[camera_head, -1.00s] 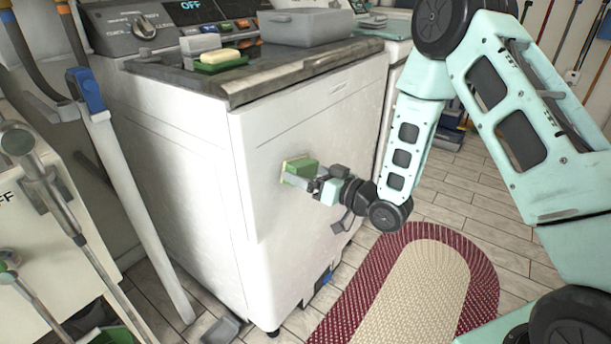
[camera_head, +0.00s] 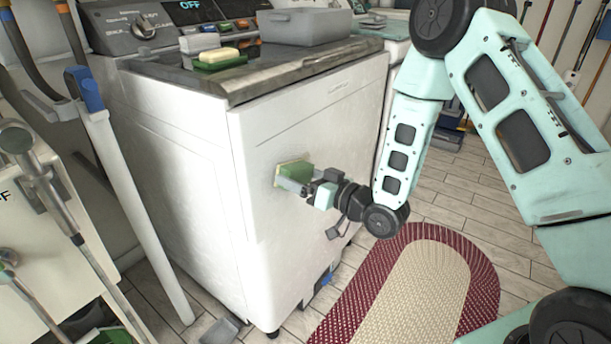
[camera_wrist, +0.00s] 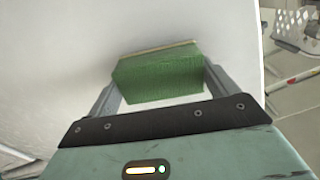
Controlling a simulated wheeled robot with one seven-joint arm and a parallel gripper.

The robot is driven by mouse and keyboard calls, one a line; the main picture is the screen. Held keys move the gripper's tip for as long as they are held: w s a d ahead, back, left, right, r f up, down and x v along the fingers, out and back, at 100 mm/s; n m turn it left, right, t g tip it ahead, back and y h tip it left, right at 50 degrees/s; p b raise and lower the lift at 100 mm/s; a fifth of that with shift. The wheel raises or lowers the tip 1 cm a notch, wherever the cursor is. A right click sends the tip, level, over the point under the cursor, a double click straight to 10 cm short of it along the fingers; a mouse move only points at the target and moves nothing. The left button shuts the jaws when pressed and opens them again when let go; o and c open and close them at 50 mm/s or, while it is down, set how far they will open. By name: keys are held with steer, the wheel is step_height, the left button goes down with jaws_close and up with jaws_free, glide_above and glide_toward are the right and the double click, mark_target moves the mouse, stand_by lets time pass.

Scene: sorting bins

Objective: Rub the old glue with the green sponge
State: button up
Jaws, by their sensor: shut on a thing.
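The green sponge (camera_head: 298,169) is between the fingers of my gripper (camera_head: 301,182), against or very close to the white front panel of the washing machine (camera_head: 290,125). In the wrist view the sponge (camera_wrist: 158,76) sits between both grey fingers of my gripper (camera_wrist: 160,84), its far side facing the white panel. A thin beige edge shows along that far side. I cannot tell whether this is the sponge's own layer or old glue. No other glue mark is clear; the sponge may hide it.
A grey bin (camera_head: 305,27) and a pale yellow block on a green dish (camera_head: 219,64) stand on the machine's top. A red and beige oval rug (camera_head: 425,285) lies on the floor to the right. Long handles lean at the left.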

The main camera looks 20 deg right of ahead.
steer(key=shift+a+r, duration=0.1)
steer(key=shift+a, duration=0.15)
steer(key=shift+s+a, duration=0.55)
steer(key=shift+a, duration=0.05)
steer(key=shift+d, duration=0.15)
steer(key=shift+w+d, duration=0.45)
steer(key=shift+d, duration=0.2)
steer(key=shift+w+d, duration=0.4)
steer(key=shift+d, duration=0.2)
steer(key=shift+w+d, duration=0.55)
steer(key=shift+d, duration=0.05)
steer(key=shift+a+b, duration=0.1)
steer(key=shift+b, duration=0.2)
steer(key=shift+s+a, duration=0.35)
steer(key=shift+s, duration=0.05)
